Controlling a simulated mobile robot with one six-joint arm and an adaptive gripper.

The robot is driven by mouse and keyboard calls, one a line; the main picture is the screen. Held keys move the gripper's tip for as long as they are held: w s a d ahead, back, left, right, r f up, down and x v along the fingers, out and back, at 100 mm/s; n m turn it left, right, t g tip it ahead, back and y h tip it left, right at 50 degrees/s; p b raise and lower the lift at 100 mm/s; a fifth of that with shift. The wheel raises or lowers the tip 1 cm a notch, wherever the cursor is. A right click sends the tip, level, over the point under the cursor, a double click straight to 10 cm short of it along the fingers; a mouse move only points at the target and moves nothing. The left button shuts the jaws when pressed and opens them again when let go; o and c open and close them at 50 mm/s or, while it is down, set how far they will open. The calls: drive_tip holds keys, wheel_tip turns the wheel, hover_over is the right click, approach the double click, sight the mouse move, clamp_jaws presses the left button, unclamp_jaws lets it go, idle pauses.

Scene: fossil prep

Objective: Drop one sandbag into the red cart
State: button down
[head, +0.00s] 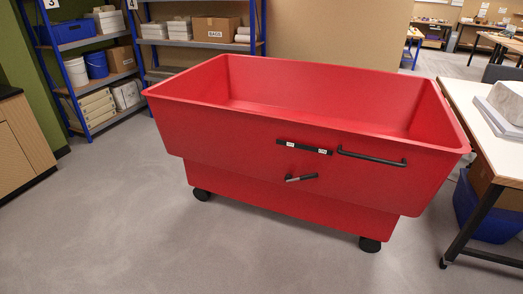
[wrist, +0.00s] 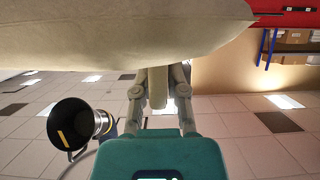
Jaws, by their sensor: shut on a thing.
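The red cart (head: 300,185) stands on the grey floor in the middle of the head view, open at the top. Its inner walls show bare red; its floor is hidden by the front wall. My gripper (wrist: 160,92) shows only in the wrist view, its two fingers closed on a narrow pale piece of the sandbag. The beige sandbag (wrist: 120,35) fills the upper part of that view. A strip of red, seemingly the cart (wrist: 288,18), shows at the top right corner of the wrist view. The sandbag and my gripper are outside the head view.
Blue-framed shelves with boxes (head: 215,29) and buckets stand behind and left of the cart. A white-topped table (head: 460,95) with a pale block is close on its right. A wooden cabinet (head: 15,150) is at the left. The floor before the cart is clear.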

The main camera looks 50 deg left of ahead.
drive_tip(key=shift+r, duration=0.15)
wheel_tip(320, 180, up, 19)
drive_tip(key=p, duration=1.9)
drive_tip(key=shift+w+a, duration=0.1)
